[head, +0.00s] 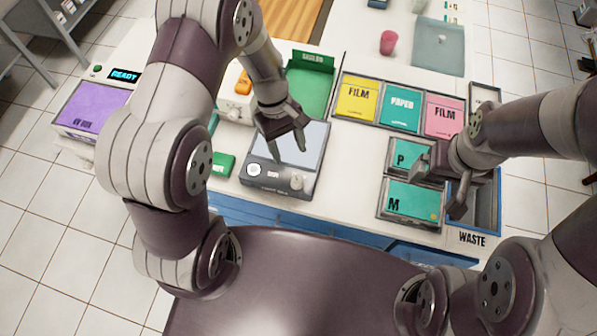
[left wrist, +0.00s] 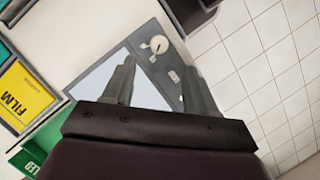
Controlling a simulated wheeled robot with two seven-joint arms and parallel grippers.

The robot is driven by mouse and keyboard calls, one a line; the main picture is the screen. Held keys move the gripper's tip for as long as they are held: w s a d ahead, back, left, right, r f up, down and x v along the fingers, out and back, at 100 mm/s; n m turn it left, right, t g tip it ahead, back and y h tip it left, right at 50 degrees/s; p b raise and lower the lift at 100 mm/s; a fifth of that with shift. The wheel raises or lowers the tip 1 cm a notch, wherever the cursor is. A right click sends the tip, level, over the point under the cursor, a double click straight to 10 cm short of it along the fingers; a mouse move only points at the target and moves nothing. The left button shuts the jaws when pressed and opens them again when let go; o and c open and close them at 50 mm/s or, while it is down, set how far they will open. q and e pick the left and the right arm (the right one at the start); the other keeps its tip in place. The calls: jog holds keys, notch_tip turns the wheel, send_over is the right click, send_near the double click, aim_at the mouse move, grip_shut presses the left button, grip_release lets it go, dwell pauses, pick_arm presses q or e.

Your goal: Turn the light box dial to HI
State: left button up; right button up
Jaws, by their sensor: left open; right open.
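The light box (head: 311,148) is a dark grey case with a pale panel on top, in the middle of the counter. Its cream dial (head: 297,182) stands at the right of its front strip; it also shows in the left wrist view (left wrist: 158,44), with its setting too small to read. A round white part (head: 254,169) sits at the strip's left end. My left gripper (head: 290,150) is open and empty above the pale panel, behind the dial and apart from it; its fingers show in the left wrist view (left wrist: 160,75). My right gripper (head: 438,188) is open above the P and M trays.
Yellow (head: 357,97), teal (head: 400,108) and pink (head: 444,117) bins stand behind right. The waste bin (head: 486,205) is at the right. A green card (head: 222,164) lies left of the light box. The purple-topped UV box (head: 92,107) is far left.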

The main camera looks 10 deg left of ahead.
aim_at(297, 179)
pick_arm(q)
jog(key=p+x, duration=0.1)
jog(key=x, duration=0.8)
jog(key=shift+f+p, duration=0.3)
jog(key=shift+f, duration=0.1)
jog(key=c, duration=1)
